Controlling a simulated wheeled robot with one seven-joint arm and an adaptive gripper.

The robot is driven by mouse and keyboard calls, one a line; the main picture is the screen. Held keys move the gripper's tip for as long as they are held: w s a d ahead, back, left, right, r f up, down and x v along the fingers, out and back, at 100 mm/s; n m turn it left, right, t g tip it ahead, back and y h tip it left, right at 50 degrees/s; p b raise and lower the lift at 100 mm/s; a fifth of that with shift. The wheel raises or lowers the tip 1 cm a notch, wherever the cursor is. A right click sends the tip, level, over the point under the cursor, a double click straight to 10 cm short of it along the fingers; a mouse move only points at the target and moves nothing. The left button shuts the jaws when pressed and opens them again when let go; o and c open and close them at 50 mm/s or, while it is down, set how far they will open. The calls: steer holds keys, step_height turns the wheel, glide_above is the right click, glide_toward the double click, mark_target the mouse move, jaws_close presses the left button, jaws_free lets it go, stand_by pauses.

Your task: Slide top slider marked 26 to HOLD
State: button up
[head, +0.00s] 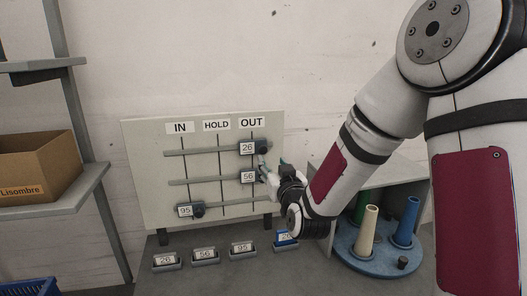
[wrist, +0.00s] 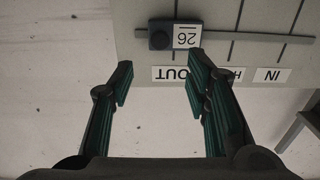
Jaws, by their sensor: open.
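The top slider marked 26 (head: 248,147) sits on the top rail (head: 195,152) at the right, in line with the OUT label (head: 251,122). The HOLD label (head: 216,126) is at the middle line, left of it. In the wrist view the picture is upside down; slider 26 (wrist: 186,37) shows with its dark knob (wrist: 161,35) beyond the fingertips. My gripper (wrist: 160,75) is open and empty, its fingers pointing toward the board just short of the slider. In the head view my gripper (head: 264,165) is in front of the board's right side, near the OUT end.
Slider 56 (head: 249,176) is at OUT on the middle rail, close below my gripper. Slider 95 (head: 185,210) is at IN on the bottom rail. Several numbered blocks (head: 205,256) stand on the table. A blue cone stand (head: 375,262) is at right.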

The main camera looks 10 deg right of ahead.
mark_target(263, 150)
steer(key=w, duration=1)
steer(key=shift+w, duration=0.3)
steer(key=shift+c, duration=0.4)
jaws_close()
